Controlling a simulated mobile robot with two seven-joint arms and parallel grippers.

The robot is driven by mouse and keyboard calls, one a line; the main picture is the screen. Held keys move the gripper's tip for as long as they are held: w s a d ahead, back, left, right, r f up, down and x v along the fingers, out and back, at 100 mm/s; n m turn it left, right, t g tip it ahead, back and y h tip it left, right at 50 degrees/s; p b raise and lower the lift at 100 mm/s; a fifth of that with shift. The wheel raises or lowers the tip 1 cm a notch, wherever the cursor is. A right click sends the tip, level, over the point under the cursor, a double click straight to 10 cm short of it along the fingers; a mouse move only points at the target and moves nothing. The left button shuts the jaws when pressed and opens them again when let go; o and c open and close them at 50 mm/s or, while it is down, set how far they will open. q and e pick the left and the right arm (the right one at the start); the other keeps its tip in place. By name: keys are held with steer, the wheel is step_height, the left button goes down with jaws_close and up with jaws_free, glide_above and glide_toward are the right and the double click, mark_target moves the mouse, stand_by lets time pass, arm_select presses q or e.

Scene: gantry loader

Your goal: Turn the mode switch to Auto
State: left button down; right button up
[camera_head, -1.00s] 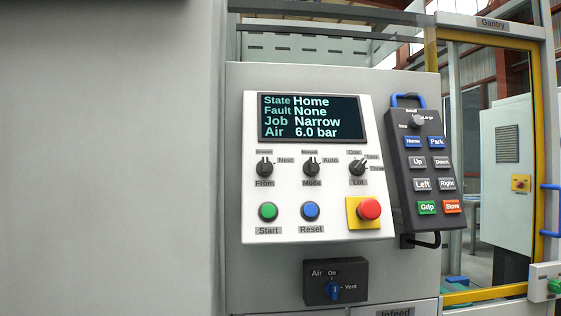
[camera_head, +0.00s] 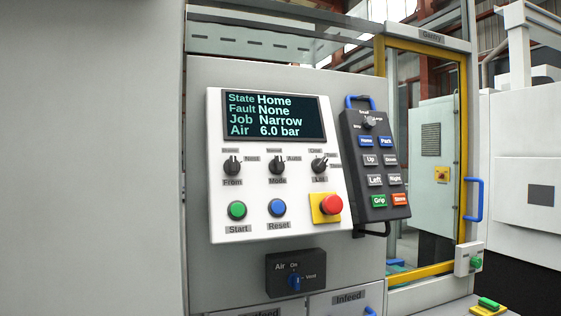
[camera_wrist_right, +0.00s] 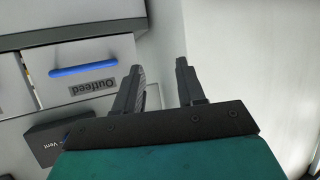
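The mode switch (camera_head: 277,166) is a black rotary knob on the white control panel (camera_head: 225,203), in the middle of a row of three knobs. Its pointer stands roughly upright, towards the small label above it that reads like Manual; the Auto label (camera_head: 294,159) is at its upper right. The display (camera_head: 275,116) reads State Home, Fault None, Job Narrow, Air 6.0 bar. My right gripper (camera_wrist_right: 158,78) shows in the right wrist view with its two fingers apart and nothing between them, away from the switch. My left gripper is in neither view.
A red stop button (camera_head: 331,204) and a black pendant (camera_head: 375,165) are right of the knobs. The air valve (camera_head: 295,283) is below. An Outfeed drawer with a blue handle (camera_wrist_right: 83,70) shows in the wrist view. A glazed gantry door (camera_head: 425,150) stands at right.

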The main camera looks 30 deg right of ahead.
steer(key=w+d+r+t+h, duration=0.1)
steer(key=w+d+r, duration=0.1)
steer(key=r, duration=0.9)
steer(key=w+d+r+t+h, duration=0.1)
steer(key=d+r, duration=0.1)
steer(key=r, duration=0.9)
steer(key=m+t+h+p, duration=0.2)
steer(key=m+h+p, duration=0.1)
steer(key=m+h, duration=0.2)
glide_toward(280, 162)
steer(key=x, duration=0.8)
steer(key=shift+w, duration=0.15)
steer(key=shift+y, duration=0.3)
steer(key=shift+c, duration=0.3)
jaws_close()
